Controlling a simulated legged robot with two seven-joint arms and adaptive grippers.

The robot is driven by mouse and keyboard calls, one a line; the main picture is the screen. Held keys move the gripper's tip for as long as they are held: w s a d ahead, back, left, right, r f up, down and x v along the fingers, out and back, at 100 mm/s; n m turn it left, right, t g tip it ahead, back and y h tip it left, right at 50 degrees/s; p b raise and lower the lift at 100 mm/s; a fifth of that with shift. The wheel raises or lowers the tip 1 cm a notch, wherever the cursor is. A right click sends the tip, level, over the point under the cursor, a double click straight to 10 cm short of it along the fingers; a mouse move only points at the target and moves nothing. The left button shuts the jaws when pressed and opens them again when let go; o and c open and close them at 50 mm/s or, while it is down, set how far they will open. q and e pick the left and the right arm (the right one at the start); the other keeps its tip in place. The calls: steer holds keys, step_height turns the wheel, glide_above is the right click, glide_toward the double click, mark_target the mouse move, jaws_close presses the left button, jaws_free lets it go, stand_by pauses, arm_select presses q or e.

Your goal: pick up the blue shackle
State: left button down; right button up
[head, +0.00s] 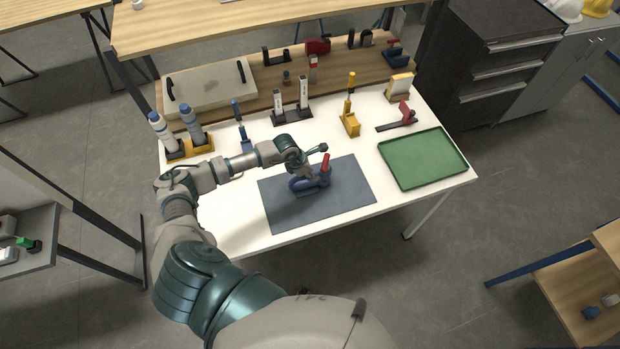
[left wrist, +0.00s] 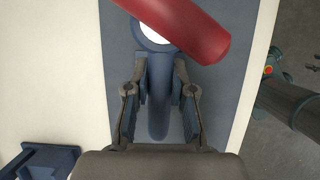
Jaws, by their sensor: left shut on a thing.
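The blue shackle (head: 298,185) with its red pin handle (head: 325,166) is on the dark grey mat (head: 350,190) in the middle of the white table. In the left wrist view, the shackle's blue body (left wrist: 159,100) runs between my two fingers, with the red handle (left wrist: 185,25) crossing above the fingertips. My left gripper (head: 306,178) is shut on the blue body, one finger on each side; it also shows in the left wrist view (left wrist: 160,75). The shackle appears to be at mat level; I cannot tell whether it is clear of the mat. My right gripper is not in view.
An empty green tray (head: 422,160) lies on the right. A yellow tool (head: 350,118), a red clamp (head: 406,115), a blue tool (head: 244,135) and white-blue bottles (head: 192,125) stand behind or left of the mat. The mat's right part is free.

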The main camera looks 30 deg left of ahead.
arm_select(q)
steer(key=shift+s+d, duration=0.15)
steer(key=shift+d, duration=0.3)
steer(key=shift+r, duration=0.2)
steer(key=shift+w+r, duration=0.2)
steer(key=shift+r, duration=0.45)
steer(key=shift+a+r+b, duration=0.2)
steer(key=shift+r+b, duration=0.25)
steer(key=shift+r, duration=0.35)
steer(key=s+d+r+b, duration=0.1)
steer(key=s+d+b, duration=0.1)
steer(key=s+d, duration=0.9)
steer(key=shift+s+r+b, duration=0.25)
steer(key=shift+r+b, duration=0.05)
steer(key=shift+b, duration=0.1)
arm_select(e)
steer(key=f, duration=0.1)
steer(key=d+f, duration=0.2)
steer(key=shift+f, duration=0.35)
